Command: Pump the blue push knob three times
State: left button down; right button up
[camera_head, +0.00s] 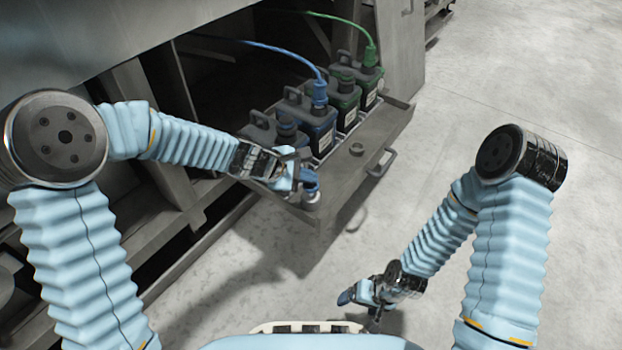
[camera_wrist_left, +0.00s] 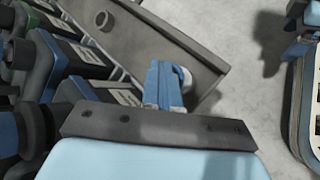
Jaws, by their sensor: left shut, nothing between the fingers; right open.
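A blue cap, which looks like the push knob (camera_head: 310,184), stands on a short grey post at the near left end of the drawer's front rail. My left gripper (camera_head: 292,178) is shut and empty, right at the knob and partly covering it. I cannot tell whether they touch. In the left wrist view the blue fingers of my left gripper (camera_wrist_left: 163,86) point at the rail's end, and they hide most of the knob there. My right gripper (camera_head: 362,296) is open and empty, low over the floor, away from the drawer.
The pulled-out drawer (camera_head: 340,185) holds several canisters, with a blue hose (camera_head: 262,45) and a green hose (camera_head: 345,20) running to them. A bare grey post (camera_head: 357,149) and a drawer handle (camera_head: 382,163) are further right. The floor (camera_head: 530,75) to the right is clear.

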aim_at(308, 186)
pick_arm(q)
jog(key=shift+r+p, duration=0.35)
jog(key=shift+r, duration=0.3)
notch_tip(308, 186, up, 5)
jog(key=p, duration=0.4)
jog(key=shift+r+p, duration=0.1)
jog(key=shift+p, duration=0.3)
